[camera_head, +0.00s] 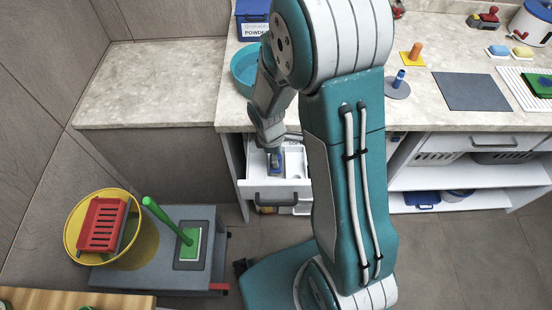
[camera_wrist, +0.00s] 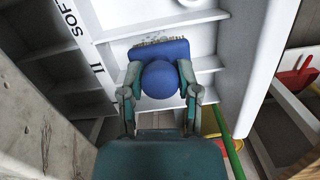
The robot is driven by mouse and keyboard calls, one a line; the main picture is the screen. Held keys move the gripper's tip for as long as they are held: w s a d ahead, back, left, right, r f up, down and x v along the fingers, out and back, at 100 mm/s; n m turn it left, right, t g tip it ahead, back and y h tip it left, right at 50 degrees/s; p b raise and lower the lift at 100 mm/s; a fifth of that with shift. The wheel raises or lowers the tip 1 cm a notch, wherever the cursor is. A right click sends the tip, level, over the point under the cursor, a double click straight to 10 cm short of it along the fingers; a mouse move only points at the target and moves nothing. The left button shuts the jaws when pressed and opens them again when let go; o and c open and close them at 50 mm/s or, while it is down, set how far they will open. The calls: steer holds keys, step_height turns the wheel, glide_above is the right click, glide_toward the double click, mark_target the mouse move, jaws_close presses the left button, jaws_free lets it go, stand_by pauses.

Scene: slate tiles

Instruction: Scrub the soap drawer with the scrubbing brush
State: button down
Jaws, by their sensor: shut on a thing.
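The soap drawer (camera_head: 294,187) is a white, pulled-out drawer with compartments under the counter. In the wrist view the drawer (camera_wrist: 206,63) shows its white dividers and dark lettering on the left. The scrubbing brush (camera_wrist: 165,78) is blue, with a round knob and a flat head edged by pale bristles. My gripper (camera_wrist: 160,92) is shut on the knob, one finger on each side. In the head view my gripper (camera_head: 274,150) reaches down into the drawer. The brush head is over or against the compartment floor; contact cannot be told. My arm hides part of the drawer's right side.
A teal bowl (camera_head: 245,72) and a blue powder box (camera_head: 252,22) stand on the counter (camera_head: 150,85) near my arm. A grey cart (camera_head: 150,262) at the lower left bears a yellow tub (camera_head: 75,232), a red basket (camera_head: 103,224) and a green-handled tool (camera_head: 170,222). Open shelves lie right.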

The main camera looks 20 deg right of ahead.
steer(key=shift+r, duration=4.55)
steer(key=shift+f, duration=5.3)
steer(key=shift+f, duration=0.25)
steer(key=shift+w, duration=0.1)
steer(key=shift+w+d, duration=0.3)
steer(key=shift+w, duration=0.45)
steer(key=shift+s+a, duration=0.3)
steer(key=shift+s, duration=0.55)
steer(key=shift+s+a, duration=0.25)
steer(key=shift+s, duration=0.6)
steer(key=shift+w+d, duration=0.3)
steer(key=shift+w, duration=0.55)
steer(key=shift+w+d, duration=0.25)
steer(key=shift+w, duration=0.6)
